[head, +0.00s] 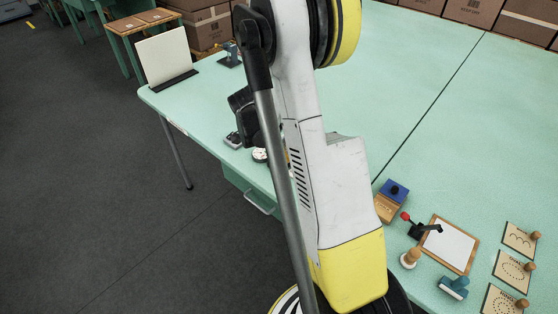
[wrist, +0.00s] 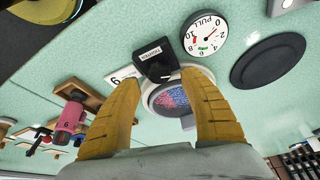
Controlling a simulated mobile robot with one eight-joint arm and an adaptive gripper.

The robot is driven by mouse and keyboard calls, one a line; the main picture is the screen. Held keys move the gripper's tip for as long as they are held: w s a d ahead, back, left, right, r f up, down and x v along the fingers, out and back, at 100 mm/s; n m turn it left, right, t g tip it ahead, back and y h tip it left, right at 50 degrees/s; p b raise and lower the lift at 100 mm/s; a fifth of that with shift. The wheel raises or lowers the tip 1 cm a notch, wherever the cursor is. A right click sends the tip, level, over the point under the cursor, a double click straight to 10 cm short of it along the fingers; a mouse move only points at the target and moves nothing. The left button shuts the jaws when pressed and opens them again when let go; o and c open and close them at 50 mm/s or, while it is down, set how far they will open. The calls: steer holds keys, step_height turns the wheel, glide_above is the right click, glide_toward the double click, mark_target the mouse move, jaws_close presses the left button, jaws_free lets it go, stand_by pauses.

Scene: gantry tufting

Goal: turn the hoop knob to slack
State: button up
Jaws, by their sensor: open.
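In the wrist view, a round hoop (wrist: 171,98) with a grey rim holds pink and blue material. A black block (wrist: 153,58) with a small white label, which appears to read "TIGHTEN", stands at the hoop's rim. I cannot clearly make out the knob itself. My gripper (wrist: 160,75) is open, its two yellow-orange fingers spread either side of the hoop, with the block near the fingertips. I cannot tell whether a finger touches either. A white dial marked "PULL" (wrist: 205,36) lies just beyond the right fingertip. In the head view my arm hides the hoop.
A black disc (wrist: 267,60) lies right of the dial, and a pink device (wrist: 70,118) stands left of my fingers. In the head view, a clipboard (head: 450,245), a teal stamp (head: 454,287) and wooden plates (head: 520,239) lie at right. The far green tabletop is clear.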

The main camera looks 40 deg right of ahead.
steer(key=shift+x, duration=1.15)
jaws_close()
steer(key=shift+b, duration=0.35)
steer(key=n+t, duration=0.1)
steer(key=n, duration=0.1)
steer(key=n+b, duration=0.1)
steer(key=n, duration=0.1)
steer(key=shift+f+n+t, duration=0.1)
steer(key=shift+n+t, duration=0.3)
steer(key=shift+a+n+t+y+b, duration=0.1)
steer(key=shift+n+t+y+b, duration=0.25)
steer(key=shift+n, duration=0.75)
steer(key=shift+n+t+y+b, duration=0.15)
steer(key=shift+n+t, duration=0.3)
steer(key=shift+n, duration=0.65)
